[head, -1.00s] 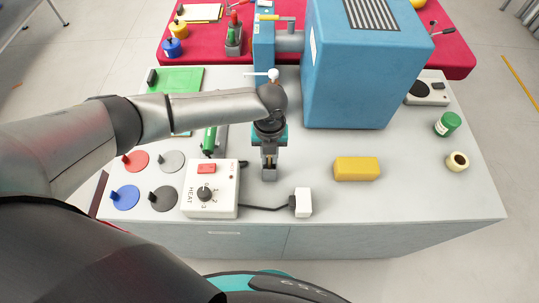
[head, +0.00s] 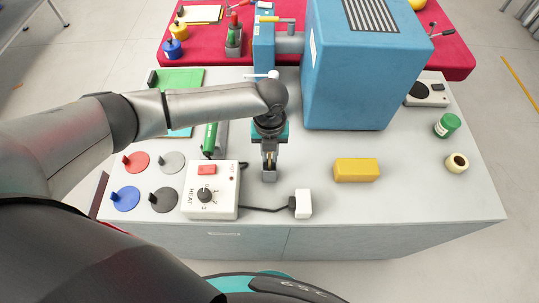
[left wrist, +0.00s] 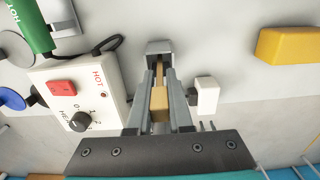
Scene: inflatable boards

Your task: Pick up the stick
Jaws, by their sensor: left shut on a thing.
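A tan wooden stick (left wrist: 160,101) stands between the fingers of my left gripper (head: 269,162). It shows only as a small strip in the head view. In the left wrist view, the left gripper (left wrist: 161,92) is shut on the stick from both sides. The stick's far end reaches a small grey block (left wrist: 159,47), which also shows on the table just below the fingertips in the head view (head: 269,176). I cannot tell how deep the stick sits in the block. My right gripper is not in view.
A white heat control box (head: 211,192) with a red switch stands left of the gripper. A cable runs to a white plug block (head: 303,203). A yellow block (head: 356,170) is to the right, and a large blue machine (head: 363,70) stands behind. The table's front right is clear.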

